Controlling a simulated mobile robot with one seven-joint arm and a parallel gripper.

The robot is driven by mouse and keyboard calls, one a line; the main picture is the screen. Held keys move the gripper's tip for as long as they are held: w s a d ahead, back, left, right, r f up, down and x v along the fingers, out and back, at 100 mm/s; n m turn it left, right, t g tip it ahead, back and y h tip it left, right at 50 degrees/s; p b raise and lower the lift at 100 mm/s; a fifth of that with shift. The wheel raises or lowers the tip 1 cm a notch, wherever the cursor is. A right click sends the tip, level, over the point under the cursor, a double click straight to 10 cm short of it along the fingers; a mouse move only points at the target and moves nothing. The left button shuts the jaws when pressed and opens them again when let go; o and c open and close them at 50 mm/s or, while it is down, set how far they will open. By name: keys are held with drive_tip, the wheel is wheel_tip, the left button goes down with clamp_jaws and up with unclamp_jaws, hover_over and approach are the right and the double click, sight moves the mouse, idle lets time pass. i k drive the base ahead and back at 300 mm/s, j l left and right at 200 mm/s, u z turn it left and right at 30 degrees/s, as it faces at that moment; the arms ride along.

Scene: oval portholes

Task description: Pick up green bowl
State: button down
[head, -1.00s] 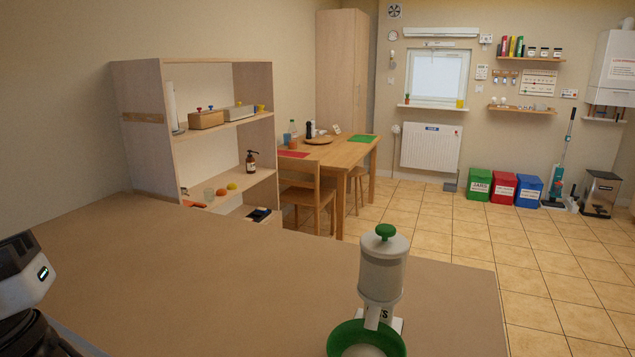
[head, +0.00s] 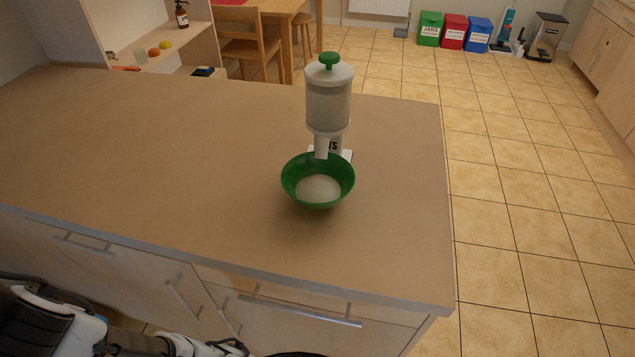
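The green bowl (head: 291,185) stands upright on the brown countertop (head: 150,160), near its right end. Something pale and whitish lies in the bottom of the bowl. The bowl sits in front of a white dispenser (head: 329,100) with a green knob, and the dispenser's spout reaches over the bowl's back rim. Parts of my arm show at the lower left, below the counter's front edge. My gripper's fingers cannot be made out.
The counter is clear to the left of the bowl and in front of it. Cabinet drawers with metal handles (head: 300,312) lie below the front edge. A shelf (head: 165,60), a wooden chair (head: 245,45) and coloured bins (head: 453,30) stand beyond. Tiled floor is open on the right.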

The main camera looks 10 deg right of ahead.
sight(312, 184)
drive_tip(key=j+z, duration=0.15)
drive_tip(key=j, duration=0.3)
drive_tip(key=j+z, duration=0.2)
drive_tip(key=j, duration=0.25)
drive_tip(key=k+j+z, duration=0.15)
drive_tip(key=j, duration=0.3)
drive_tip(key=k+j+z, duration=0.15)
drive_tip(key=j, duration=0.3)
drive_tip(key=j+z, duration=0.15)
drive_tip(key=j, duration=0.3)
